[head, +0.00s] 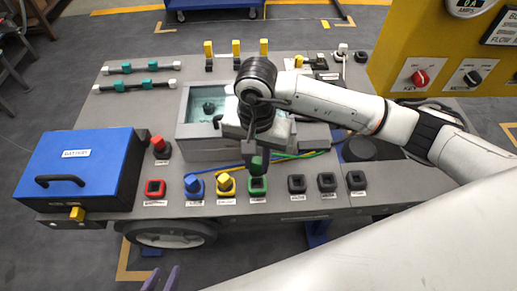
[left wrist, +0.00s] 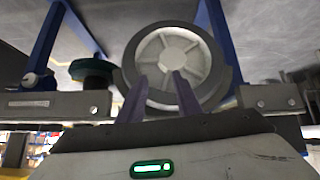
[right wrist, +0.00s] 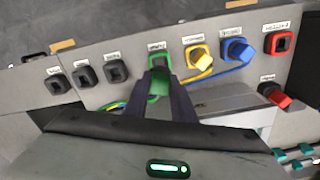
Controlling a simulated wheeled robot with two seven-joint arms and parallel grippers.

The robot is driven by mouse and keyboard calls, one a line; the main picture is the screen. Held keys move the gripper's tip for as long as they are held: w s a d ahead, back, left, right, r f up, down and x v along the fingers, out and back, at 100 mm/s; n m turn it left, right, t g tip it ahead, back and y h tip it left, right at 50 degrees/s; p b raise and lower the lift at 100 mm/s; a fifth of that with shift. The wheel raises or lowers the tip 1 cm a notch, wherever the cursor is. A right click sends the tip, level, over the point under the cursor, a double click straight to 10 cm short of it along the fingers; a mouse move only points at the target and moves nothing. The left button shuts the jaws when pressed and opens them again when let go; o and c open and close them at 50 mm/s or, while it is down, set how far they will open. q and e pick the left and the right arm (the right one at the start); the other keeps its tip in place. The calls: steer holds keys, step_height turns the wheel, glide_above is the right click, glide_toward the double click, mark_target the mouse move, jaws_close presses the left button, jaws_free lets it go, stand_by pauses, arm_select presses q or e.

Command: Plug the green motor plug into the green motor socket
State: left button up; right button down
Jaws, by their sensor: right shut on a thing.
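The green motor plug (head: 258,166) is in my right gripper (head: 257,158), which is shut on it above the chassis, slightly behind the green motor socket (head: 258,203). The plug hangs roughly upright and looks apart from the socket. In the right wrist view the plug (right wrist: 153,98) shows between the fingers of the right gripper (right wrist: 167,84), and the green-rimmed socket (right wrist: 158,60) is just beyond, partly covered by the fingers. My left gripper (head: 161,279) is low in front of the chassis; in the left wrist view its fingers (left wrist: 160,87) are apart and empty.
Yellow (head: 226,183) and blue (head: 193,184) plugs sit in the sockets left of the green one. A red socket (head: 155,188) is empty. Several black sockets (head: 297,184) lie to the right.

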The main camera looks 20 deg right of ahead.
mark_target(257, 171)
steer(key=shift+f+b, duration=0.4)
steer(key=shift+f, duration=0.25)
steer(key=shift+f+b, duration=0.4)
steer(key=shift+f, duration=0.35)
steer(key=shift+f+b, duration=0.4)
steer(key=shift+f, duration=0.6)
arm_select(q)
steer(key=shift+w+d+f, duration=0.4)
steer(key=shift+w+d, duration=0.2)
steer(key=shift+w, duration=0.1)
steer(key=shift+s+a+f, duration=0.1)
steer(key=shift+s+f, duration=0.05)
steer(key=shift+s, duration=0.05)
steer(key=shift+f, duration=0.15)
steer(key=shift+a+f+b, duration=0.1)
steer(key=shift+f+b, duration=0.1)
steer(key=shift+b, duration=0.15)
steer(key=shift+f, duration=0.25)
